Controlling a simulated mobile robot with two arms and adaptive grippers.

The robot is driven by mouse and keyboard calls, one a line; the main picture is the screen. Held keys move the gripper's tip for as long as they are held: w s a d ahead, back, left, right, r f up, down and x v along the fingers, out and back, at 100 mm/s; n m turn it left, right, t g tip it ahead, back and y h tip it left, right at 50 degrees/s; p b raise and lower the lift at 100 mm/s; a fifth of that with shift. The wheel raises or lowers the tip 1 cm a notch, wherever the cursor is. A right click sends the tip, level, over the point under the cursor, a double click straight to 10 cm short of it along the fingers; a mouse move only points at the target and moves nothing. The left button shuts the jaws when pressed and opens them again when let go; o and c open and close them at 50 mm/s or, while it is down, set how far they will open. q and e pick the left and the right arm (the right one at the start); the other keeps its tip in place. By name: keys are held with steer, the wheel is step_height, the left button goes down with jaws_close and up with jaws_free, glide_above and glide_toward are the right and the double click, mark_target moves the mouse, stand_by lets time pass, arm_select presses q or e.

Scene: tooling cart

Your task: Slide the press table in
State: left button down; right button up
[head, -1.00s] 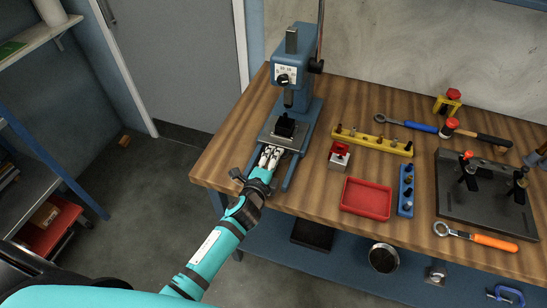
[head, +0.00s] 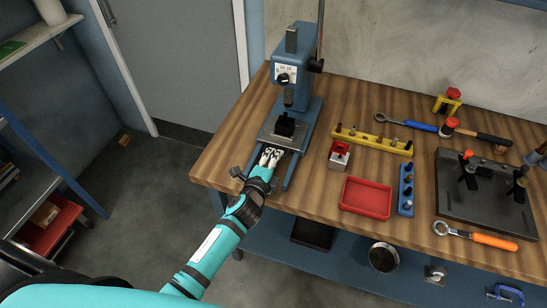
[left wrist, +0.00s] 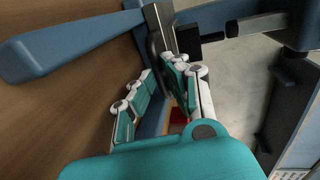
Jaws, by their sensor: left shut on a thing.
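The blue press (head: 289,75) stands at the left end of the wooden bench. Its press table (head: 290,142) is a grey metal plate low on the base, with a black block (head: 284,124) on it below the ram. My left gripper (head: 269,156) is shut at the front edge of the table, between the two blue base rails. In the left wrist view, my gripper's fingers (left wrist: 172,72) close on a dark metal part that is seen edge-on; the fingers hide some of it. My right gripper is not in view.
A yellow rack (head: 373,141), a red-topped block (head: 339,154) and a red tray (head: 366,198) lie right of the press. A dark fixture plate (head: 487,212) is farther right.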

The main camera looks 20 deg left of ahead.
arm_select(q)
steer(key=x, duration=0.2)
steer(key=shift+w+r+b, duration=0.2)
steer(key=shift+w+b, duration=0.1)
steer(key=shift+w, duration=0.2)
steer(key=c, duration=1.4)
jaws_free()
steer(key=v, duration=1.1)
steer(key=shift+s+r, duration=0.15)
steer(key=shift+s, duration=0.35)
